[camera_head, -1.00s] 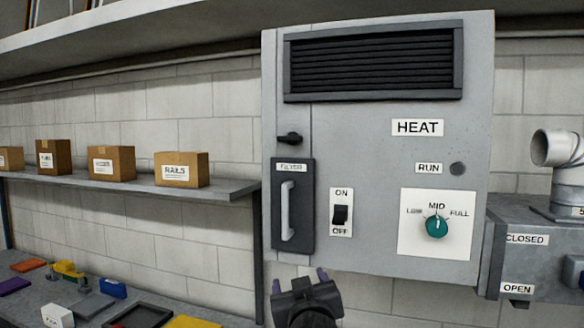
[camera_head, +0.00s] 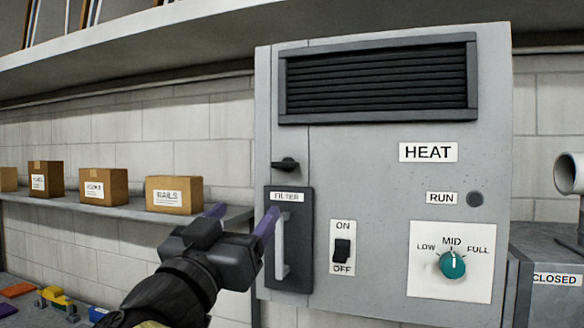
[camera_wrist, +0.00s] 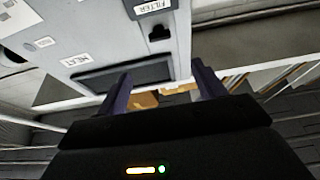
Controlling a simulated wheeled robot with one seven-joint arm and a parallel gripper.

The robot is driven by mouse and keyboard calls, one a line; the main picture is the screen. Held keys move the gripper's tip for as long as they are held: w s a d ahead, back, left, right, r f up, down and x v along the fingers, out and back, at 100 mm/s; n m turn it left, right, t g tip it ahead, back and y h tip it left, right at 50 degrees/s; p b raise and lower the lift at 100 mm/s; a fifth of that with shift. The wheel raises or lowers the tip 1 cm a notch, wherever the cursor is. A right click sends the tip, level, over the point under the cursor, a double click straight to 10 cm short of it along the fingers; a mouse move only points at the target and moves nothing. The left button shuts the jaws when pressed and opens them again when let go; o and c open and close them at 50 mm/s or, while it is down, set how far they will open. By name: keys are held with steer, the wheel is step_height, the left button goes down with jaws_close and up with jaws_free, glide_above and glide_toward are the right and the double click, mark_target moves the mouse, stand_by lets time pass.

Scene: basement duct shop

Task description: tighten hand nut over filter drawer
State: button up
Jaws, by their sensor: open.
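My gripper (camera_head: 242,215) is open and empty, with two purple fingers, below and left of the nut. One finger overlaps the drawer's edge in the head view; I cannot tell whether it touches. In the wrist view the nut (camera_wrist: 160,32) shows beyond the fingertips, apart from my gripper (camera_wrist: 161,68).
The cabinet (camera_head: 380,170) also carries a vent (camera_head: 380,80), an ON/OFF switch (camera_head: 342,250) and a teal dial (camera_head: 453,264) pointing at MID. A shelf (camera_head: 130,211) with several cardboard boxes is on the left. A pale duct pipe (camera_head: 570,173) stands at the right.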

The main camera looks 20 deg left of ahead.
mark_target(282, 167)
steer(key=p+x, duration=0.7)
steer(key=x, duration=0.9)
steer(key=shift+w+r+p, duration=0.1)
steer(key=shift+r+p, duration=0.05)
steer(key=shift+p, duration=0.15)
steer(key=shift+w+r, duration=0.1)
steer(key=shift+w, duration=0.35)
steer(key=c, duration=1)
